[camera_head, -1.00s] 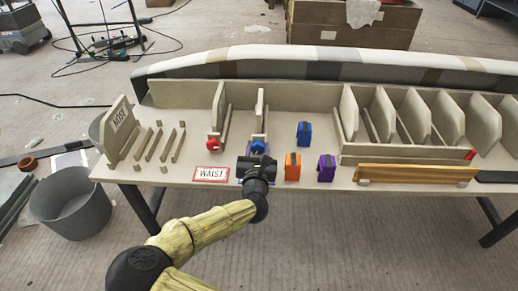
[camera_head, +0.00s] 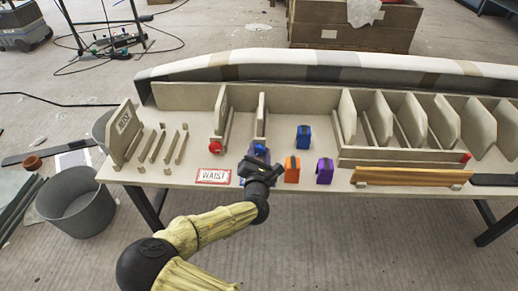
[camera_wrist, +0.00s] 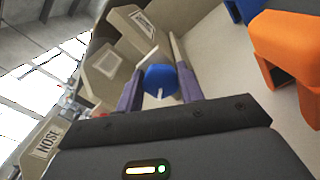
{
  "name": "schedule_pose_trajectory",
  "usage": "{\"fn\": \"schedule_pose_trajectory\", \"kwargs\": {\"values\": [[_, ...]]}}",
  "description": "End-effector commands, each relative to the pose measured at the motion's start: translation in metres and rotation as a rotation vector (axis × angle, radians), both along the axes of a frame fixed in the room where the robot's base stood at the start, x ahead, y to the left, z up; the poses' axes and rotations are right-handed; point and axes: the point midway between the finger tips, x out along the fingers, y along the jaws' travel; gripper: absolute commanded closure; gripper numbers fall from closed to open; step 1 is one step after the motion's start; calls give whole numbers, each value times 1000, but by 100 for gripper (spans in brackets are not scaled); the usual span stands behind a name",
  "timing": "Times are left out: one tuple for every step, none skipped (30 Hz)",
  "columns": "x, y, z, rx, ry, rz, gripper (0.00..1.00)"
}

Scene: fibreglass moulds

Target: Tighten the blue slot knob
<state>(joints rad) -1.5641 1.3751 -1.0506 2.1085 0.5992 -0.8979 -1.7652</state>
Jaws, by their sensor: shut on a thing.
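The blue slot knob (camera_wrist: 160,78) is a round blue knob with a pale line on its face. In the wrist view it sits between the two fingers of my gripper (camera_wrist: 161,84), which is shut on it. In the head view the knob (camera_head: 259,149) shows just above my gripper (camera_head: 258,158), at the front end of a slot between upright panels. My black wrist hides the lower part of the slot front. A red knob (camera_head: 216,145) sits at the slot to the left.
A blue block (camera_head: 304,137), an orange block (camera_head: 292,170) and a purple block (camera_head: 325,171) stand close to the right of my gripper. A WAIST sign (camera_head: 213,176) lies to the left. Upright panels (camera_head: 225,108) flank the slots. A wooden strip (camera_head: 410,176) lies along the front right.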

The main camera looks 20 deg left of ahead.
Motion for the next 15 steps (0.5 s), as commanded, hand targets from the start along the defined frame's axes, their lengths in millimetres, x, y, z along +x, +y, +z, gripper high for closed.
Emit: {"fn": "schedule_pose_trajectory", "kwargs": {"values": [[0,2,1,26,7,4,86],[0,1,1,40,10,4,86],[0,1,1,57,14,4,86],[0,1,1,68,16,3,86],[0,1,1,77,17,4,86],[0,1,1,89,20,4,86],[0,1,1,96,22,4,86],[0,1,1,100,23,4,86],[0,1,0,106,24,4,86],[0,1,0,109,24,3,86],[0,1,0,111,24,4,86],[0,1,0,113,25,4,86],[0,1,0,114,25,4,86],[0,1,0,114,25,4,86],[1,1,0,114,25,4,86]]}}
